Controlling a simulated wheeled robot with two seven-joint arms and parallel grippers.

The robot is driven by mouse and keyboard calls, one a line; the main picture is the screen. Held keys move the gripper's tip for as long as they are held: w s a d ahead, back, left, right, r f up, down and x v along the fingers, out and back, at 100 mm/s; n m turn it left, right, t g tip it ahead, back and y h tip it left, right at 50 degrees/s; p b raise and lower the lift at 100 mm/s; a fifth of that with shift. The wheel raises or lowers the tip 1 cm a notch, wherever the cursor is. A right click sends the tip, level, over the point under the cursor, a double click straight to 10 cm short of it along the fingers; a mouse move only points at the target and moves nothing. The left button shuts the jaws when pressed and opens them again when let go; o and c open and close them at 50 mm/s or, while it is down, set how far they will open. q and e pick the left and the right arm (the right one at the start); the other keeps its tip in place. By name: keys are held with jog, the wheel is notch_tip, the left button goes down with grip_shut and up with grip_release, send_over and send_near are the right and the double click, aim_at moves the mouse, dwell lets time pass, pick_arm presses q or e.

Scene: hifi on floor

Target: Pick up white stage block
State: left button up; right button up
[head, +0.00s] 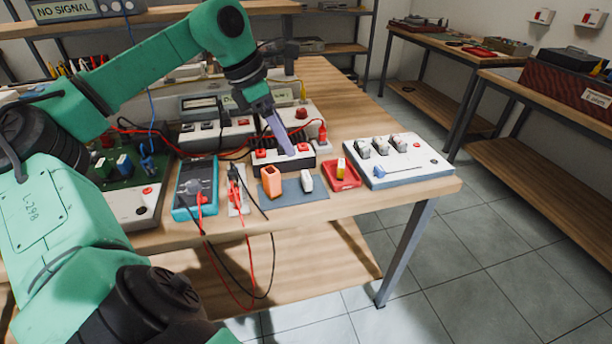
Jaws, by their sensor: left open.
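A small white block (307,182) stands on a blue-grey mat (290,200) near the front edge of the wooden workbench. An orange block (271,181) stands to its left on the same mat. My left gripper (287,147) points down, above and behind the white block, close to a white unit with red buttons. It is open and apart from the white block, and I see nothing held in it. Its finger pair overlaps in this view, so the gap is hard to see. My right gripper is not in view.
A red tray (342,175) with a yellow-and-white piece sits just right of the mat. A white panel with switches (398,160) lies farther right. A blue multimeter (195,188) and red and black leads (240,190) are on the left, some leads hanging over the front edge.

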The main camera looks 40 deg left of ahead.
aim_at(306, 175)
pick_arm(q)
jog(key=p+x, duration=0.1)
jog(key=x, duration=1.1)
jog(key=shift+f+p, duration=0.25)
jog(key=shift+p, duration=0.1)
jog(key=shift+w+d+f, duration=0.15)
jog(key=shift+d+f, duration=0.05)
jog(key=shift+f, duration=0.2)
jog(key=c, duration=1.4)
